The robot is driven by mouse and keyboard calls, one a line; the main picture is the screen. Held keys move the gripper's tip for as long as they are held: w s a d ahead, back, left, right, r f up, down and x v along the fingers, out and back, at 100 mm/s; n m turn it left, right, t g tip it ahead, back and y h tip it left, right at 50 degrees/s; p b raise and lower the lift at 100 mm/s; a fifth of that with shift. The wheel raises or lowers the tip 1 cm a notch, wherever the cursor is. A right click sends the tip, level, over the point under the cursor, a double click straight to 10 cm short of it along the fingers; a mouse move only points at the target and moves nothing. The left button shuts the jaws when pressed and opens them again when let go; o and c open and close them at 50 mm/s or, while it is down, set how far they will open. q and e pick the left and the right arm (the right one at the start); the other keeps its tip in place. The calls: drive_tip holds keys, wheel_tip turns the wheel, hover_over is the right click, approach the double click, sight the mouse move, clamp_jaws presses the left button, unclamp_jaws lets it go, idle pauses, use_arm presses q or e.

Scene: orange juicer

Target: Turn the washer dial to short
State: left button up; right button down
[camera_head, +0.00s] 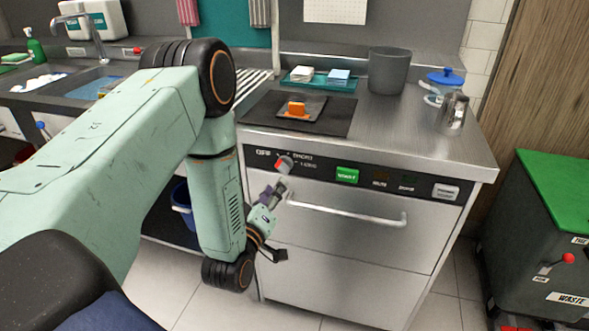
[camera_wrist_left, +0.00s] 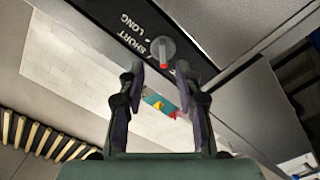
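The washer (camera_head: 350,225) stands under the steel counter with a black control strip. Its dial (camera_head: 284,163) is a grey knob with a red mark, to the right of the OFF label. In the left wrist view the dial (camera_wrist_left: 162,52) lies just beyond my fingertips, its red mark toward the picture's bottom. The SHORT label (camera_wrist_left: 130,39) and LONG label are upside down to its left. My left gripper (camera_head: 275,195) is in front of the washer, just below the dial. Its two fingers (camera_wrist_left: 160,72) are open and apart, with nothing between them. My right gripper is not seen.
A bar handle (camera_head: 345,212) crosses the washer door just right of my left gripper. A green button (camera_head: 347,175) sits right of the dial. A grey pot (camera_head: 389,70) and a dark mat with an orange item (camera_head: 297,108) are on the counter. A waste bin (camera_head: 540,235) stands right.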

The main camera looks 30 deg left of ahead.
sight(281, 171)
use_arm(q)
drive_tip(key=x, duration=0.4)
drive_tip(key=b+x, duration=0.1)
drive_tip(key=x, duration=0.1)
drive_tip(key=shift+w+a+r, duration=0.1)
drive_tip(key=shift+a, duration=0.35)
drive_tip(key=shift+w+a, duration=0.3)
drive_tip(key=shift+w, duration=0.15)
drive_tip(key=shift+d, duration=0.1)
drive_tip(key=shift+d, duration=0.1)
drive_tip(key=shift+c, duration=0.7)
clamp_jaws()
